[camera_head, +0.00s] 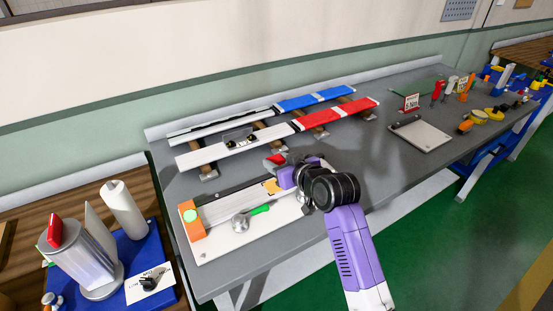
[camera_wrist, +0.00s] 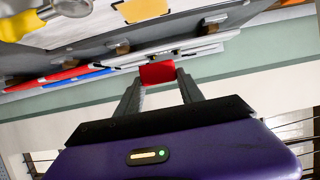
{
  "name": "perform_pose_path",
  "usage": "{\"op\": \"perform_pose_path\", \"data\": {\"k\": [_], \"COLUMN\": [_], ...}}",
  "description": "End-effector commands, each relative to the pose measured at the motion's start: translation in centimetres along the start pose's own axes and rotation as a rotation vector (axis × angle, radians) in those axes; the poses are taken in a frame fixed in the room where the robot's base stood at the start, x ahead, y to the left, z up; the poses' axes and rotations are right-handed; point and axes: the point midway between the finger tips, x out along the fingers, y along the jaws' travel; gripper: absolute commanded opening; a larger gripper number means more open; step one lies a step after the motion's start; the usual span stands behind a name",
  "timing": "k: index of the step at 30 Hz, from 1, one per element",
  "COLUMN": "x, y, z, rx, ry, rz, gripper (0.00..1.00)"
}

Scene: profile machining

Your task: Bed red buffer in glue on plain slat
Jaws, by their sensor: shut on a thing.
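My gripper (camera_head: 282,164) is shut on a small red block, the red buffer (camera_wrist: 157,72), and holds it between both fingertips. In the head view the red buffer (camera_head: 276,159) shows at the gripper's tip, above the bench behind the front board. It looks raised and clear of the slats. A pale plain slat (camera_head: 232,204) lies on the white board at the front left, its left end at an orange block. An orange-yellow patch (camera_head: 271,186) is near its right end, just below my gripper; it also shows in the wrist view (camera_wrist: 140,10). I cannot tell whether this is glue.
Behind, two long slats with blue (camera_head: 314,98) and red (camera_head: 334,115) ends rest on brown supports. A green-handled tool (camera_head: 258,209) lies on the white board (camera_head: 215,254).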

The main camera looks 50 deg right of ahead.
Motion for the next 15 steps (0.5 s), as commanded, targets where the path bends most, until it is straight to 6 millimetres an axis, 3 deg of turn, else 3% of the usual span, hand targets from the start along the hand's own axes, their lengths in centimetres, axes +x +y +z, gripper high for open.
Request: {"op": "perform_pose_path", "data": {"k": [8,15], "x": [-0.2,0.4], "y": [0.0,0.0], "z": [-0.1,1.6], "rx": [0.0,0.0], "ry": [0.0,-0.001], "rz": [0.0,0.0], "gripper": [0.04,0.04]}}
